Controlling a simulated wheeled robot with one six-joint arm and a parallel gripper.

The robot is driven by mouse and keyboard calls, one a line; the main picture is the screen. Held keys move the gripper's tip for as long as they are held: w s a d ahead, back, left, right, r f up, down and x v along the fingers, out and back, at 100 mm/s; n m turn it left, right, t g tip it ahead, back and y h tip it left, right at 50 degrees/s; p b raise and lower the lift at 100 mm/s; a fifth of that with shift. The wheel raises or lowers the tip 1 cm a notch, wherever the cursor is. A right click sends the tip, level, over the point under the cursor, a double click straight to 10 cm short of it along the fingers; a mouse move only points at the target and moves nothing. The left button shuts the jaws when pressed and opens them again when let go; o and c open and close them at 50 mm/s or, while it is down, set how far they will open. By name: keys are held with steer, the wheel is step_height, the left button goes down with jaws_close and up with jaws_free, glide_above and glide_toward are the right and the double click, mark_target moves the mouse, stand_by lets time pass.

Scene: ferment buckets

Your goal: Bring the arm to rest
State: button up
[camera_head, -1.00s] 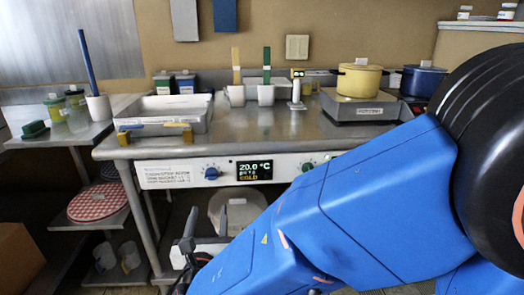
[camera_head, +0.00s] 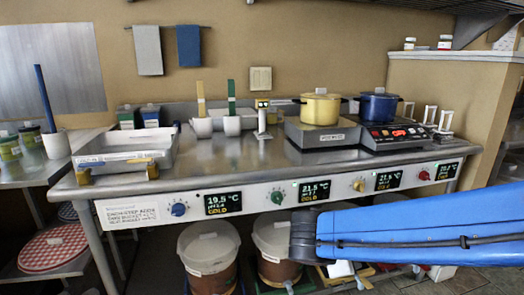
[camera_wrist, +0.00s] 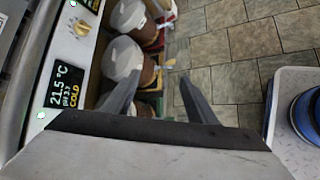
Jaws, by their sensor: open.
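My gripper (camera_wrist: 158,98) shows in the wrist view with its two dark fingers spread wide and nothing between them. It points over the tiled floor, beside the front of the steel counter (camera_wrist: 38,75). In the head view my blue arm reaches in from the right, low in front of the counter (camera_head: 240,165). The fingers cannot be made out in that view.
Lidded buckets (camera_head: 208,250) stand under the counter, and they also show left of my fingers in the wrist view (camera_wrist: 122,57). Knobs and displays (camera_head: 313,190) line the counter's front. A yellow pot (camera_head: 320,108) and a blue pot (camera_head: 378,106) stand on top. Tiled floor (camera_wrist: 235,55) is clear.

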steer(key=s+d+m+g+y, duration=0.1)
steer(key=s+d+m+y, duration=0.2)
steer(key=s+m, duration=0.5)
steer(key=s+d+m+g+y, duration=0.1)
steer(key=s+d+m+y, duration=0.2)
steer(key=s+m, duration=0.4)
steer(key=shift+s+f+m+y, duration=0.25)
steer(key=shift+s+m+y, duration=0.25)
steer(key=shift+m, duration=0.6)
